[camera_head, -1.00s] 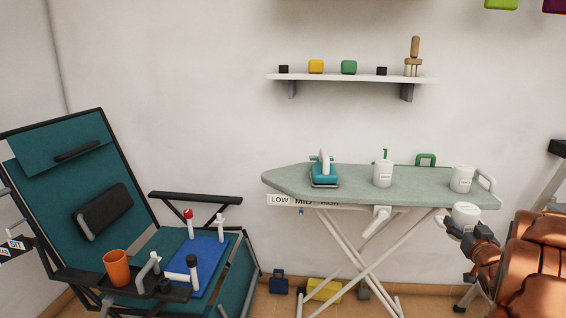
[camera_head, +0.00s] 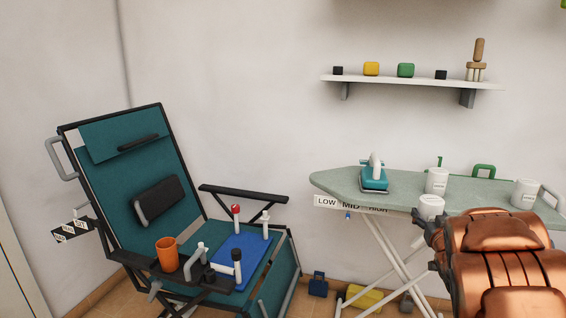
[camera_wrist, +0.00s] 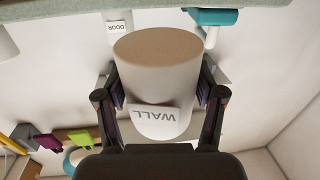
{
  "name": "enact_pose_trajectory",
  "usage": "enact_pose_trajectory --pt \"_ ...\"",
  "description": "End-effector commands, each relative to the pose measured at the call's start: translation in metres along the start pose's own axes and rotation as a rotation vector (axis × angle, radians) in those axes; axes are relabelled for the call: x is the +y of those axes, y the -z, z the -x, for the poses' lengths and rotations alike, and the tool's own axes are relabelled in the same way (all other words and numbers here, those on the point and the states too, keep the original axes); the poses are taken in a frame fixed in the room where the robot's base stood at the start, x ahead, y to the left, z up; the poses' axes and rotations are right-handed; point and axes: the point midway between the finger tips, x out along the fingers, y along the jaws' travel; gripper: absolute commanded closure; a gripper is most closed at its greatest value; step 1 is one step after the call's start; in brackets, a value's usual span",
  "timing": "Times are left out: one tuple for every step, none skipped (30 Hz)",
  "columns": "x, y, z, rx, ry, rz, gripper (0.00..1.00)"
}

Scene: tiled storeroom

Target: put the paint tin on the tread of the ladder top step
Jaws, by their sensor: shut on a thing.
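My gripper (camera_wrist: 161,92) is shut on a white paint tin (camera_wrist: 158,65) labelled WALL, with one finger on each side of it. In the head view the held tin (camera_head: 431,204) is in front of the ironing board's near edge, partly hidden below by my gripper. Two similar white tins stand on the board: one near the middle (camera_head: 437,180) and one at the right (camera_head: 525,193). One labelled DOOR (camera_wrist: 117,27) shows in the wrist view. No ladder can be made out in the current views.
The ironing board (camera_head: 340,181) carries a teal iron (camera_head: 374,178). A teal folding chair (camera_head: 120,150) at left holds an orange cup (camera_head: 167,254) and a blue tray (camera_head: 247,247). A wall shelf (camera_head: 400,81) holds small items. Boxes lie under the board.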

Motion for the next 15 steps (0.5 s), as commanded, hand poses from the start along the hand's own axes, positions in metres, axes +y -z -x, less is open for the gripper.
enact_pose_trajectory --pt "-0.02 0.002 -0.005 0.003 0.019 0.001 0.87" --pt "-0.03 0.003 -0.007 0.004 0.026 0.001 0.87" --pt "-0.043 0.003 -0.01 0.005 0.036 0.002 0.87" --pt "-0.053 0.004 -0.012 0.006 0.045 0.002 0.87" --pt "-0.063 0.004 -0.014 0.007 0.052 0.002 0.87" --pt "-0.076 0.005 -0.016 0.008 0.063 0.002 0.87" --pt "-0.087 0.006 -0.017 0.01 0.071 0.001 0.87" --pt "-0.097 0.006 -0.018 0.01 0.078 0.001 0.87" --pt "-0.11 0.007 -0.019 0.012 0.088 -0.001 0.87" --pt "-0.121 0.007 -0.02 0.013 0.097 -0.001 0.87" --pt "-0.131 0.008 -0.021 0.014 0.104 -0.002 0.87" --pt "-0.145 0.009 -0.021 0.015 0.115 -0.002 0.87" --pt "-0.156 0.009 -0.021 0.016 0.123 -0.002 0.87" --pt "-0.165 0.009 -0.021 0.016 0.131 -0.003 0.87" --pt "-0.178 0.01 -0.021 0.017 0.14 -0.005 0.87"
